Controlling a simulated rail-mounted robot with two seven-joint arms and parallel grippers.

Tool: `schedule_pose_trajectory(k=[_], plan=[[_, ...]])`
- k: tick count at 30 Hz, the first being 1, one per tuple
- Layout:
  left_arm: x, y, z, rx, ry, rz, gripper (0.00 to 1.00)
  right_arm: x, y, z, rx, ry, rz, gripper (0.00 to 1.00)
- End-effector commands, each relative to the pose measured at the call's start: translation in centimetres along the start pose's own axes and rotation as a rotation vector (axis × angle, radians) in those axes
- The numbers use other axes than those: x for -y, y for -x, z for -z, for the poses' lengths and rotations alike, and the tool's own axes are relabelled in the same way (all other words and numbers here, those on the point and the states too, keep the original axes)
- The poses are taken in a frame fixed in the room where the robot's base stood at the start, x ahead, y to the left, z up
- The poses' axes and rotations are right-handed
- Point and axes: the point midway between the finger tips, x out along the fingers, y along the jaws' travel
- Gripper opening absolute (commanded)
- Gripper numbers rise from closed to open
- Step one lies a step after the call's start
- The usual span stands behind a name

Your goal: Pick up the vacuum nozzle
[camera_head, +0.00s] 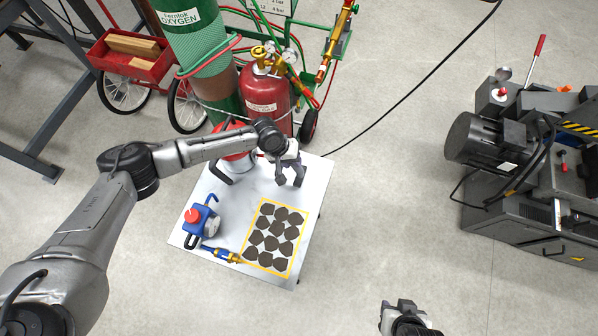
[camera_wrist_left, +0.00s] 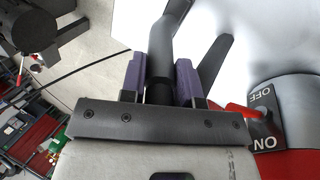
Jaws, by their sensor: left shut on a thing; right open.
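The vacuum nozzle is a dark grey tube (camera_wrist_left: 162,50) in the left wrist view, running up between the two purple-padded fingers. My left gripper (camera_wrist_left: 160,78) is shut on it. In the overhead head view, my left gripper (camera_head: 290,174) is above the far right part of the white table, and the nozzle there is small and hard to separate from the fingers. The vacuum body (camera_wrist_left: 292,100), steel and red with an ON/OFF switch, is right of the gripper in the wrist view. My forearm partly hides it in the head view. My right gripper (camera_head: 400,312) is open and empty at the bottom edge, off the table.
A gas cylinder cart (camera_head: 265,95) stands behind. A machine (camera_head: 530,160) is far right; the floor between is clear.

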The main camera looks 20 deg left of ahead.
Motion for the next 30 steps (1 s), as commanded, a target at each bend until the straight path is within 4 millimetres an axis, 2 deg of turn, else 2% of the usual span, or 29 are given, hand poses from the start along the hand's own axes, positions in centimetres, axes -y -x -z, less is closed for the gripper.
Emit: schedule_pose_trajectory(k=[11, 17, 18, 24, 30], plan=[[-0.4, 0.8, 0.0, -0.001, 0.000, -0.002, 0.00, 0.1, 0.1, 0.1, 0.000, -0.003, 0.002, 0.43], [-1.6, 3.6, 0.1, -0.002, -0.002, -0.004, 0.00, 0.2, 0.4, 0.2, -0.001, -0.006, 0.005, 0.43], [-2.0, 4.2, -0.1, -0.001, -0.003, -0.004, 0.00, 0.2, 0.5, 0.2, -0.001, -0.006, 0.005, 0.43], [-6.5, 4.8, -2.6, 0.002, -0.005, -0.005, 0.00, 0.3, 0.7, 0.3, -0.001, -0.009, 0.008, 0.43], [-10.0, 5.6, -4.4, 0.001, -0.003, -0.004, 0.00, 0.2, 0.9, 0.3, -0.001, -0.008, 0.007, 0.43]])
